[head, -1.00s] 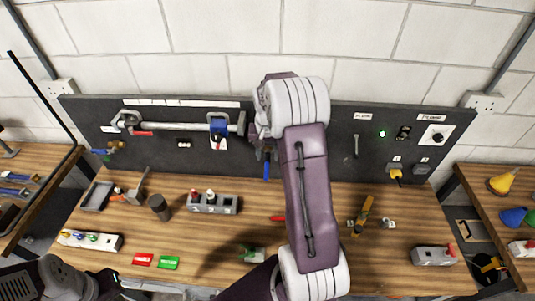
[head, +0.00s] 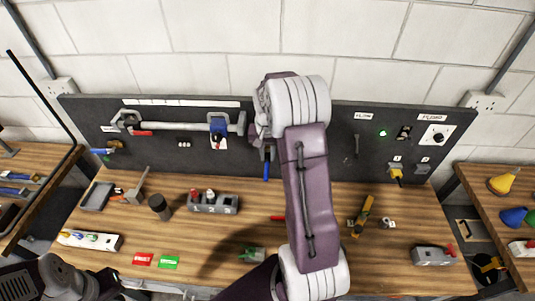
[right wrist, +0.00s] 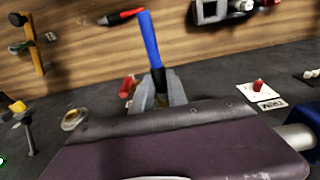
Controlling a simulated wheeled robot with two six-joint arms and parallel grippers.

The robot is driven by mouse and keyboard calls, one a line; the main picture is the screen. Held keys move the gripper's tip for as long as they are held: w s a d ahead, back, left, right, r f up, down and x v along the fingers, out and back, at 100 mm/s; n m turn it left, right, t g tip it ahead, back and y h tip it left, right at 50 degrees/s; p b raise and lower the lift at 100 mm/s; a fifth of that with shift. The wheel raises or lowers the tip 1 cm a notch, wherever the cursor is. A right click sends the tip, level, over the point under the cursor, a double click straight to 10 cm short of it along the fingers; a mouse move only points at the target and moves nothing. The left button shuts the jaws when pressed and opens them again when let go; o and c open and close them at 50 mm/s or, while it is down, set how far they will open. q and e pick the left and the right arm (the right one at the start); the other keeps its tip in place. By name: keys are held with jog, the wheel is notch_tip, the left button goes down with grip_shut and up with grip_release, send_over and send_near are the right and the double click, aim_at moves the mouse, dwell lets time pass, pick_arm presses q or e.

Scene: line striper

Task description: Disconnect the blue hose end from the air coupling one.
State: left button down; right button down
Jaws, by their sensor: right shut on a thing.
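The blue hose end (head: 266,170) hangs in front of the dark wall panel, just left of my right forearm. In the right wrist view the blue hose (right wrist: 150,40) rises from a black collar that sits between the grey fingers of my right gripper (right wrist: 160,93). The gripper is shut on it. In the head view my right gripper (head: 266,153) is small and partly hidden by its own wrist. The air coupling one cannot be made out; gripper and wrist cover that part of the panel. My left arm shows at the lower left, without its fingers.
The dark panel (head: 330,165) carries a pipe with a blue device (head: 218,130), a brass valve (head: 113,147), and a yellow plug (head: 396,174) at the right. A grey block (head: 212,204), a dark cup (head: 159,207) and red and green cards stand or lie on the wooden bench.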

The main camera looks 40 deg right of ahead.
aim_at(267, 169)
jog(key=shift+s+a+f, duration=0.1)
jog(key=shift+s+a, duration=0.05)
jog(key=shift+s, duration=0.05)
jog(key=shift+s+a, duration=0.25)
jog(key=shift+s, duration=0.1)
jog(key=shift+s+a+b, duration=0.7)
jog(key=shift+s+a, duration=0.5)
jog(key=shift+s, duration=0.15)
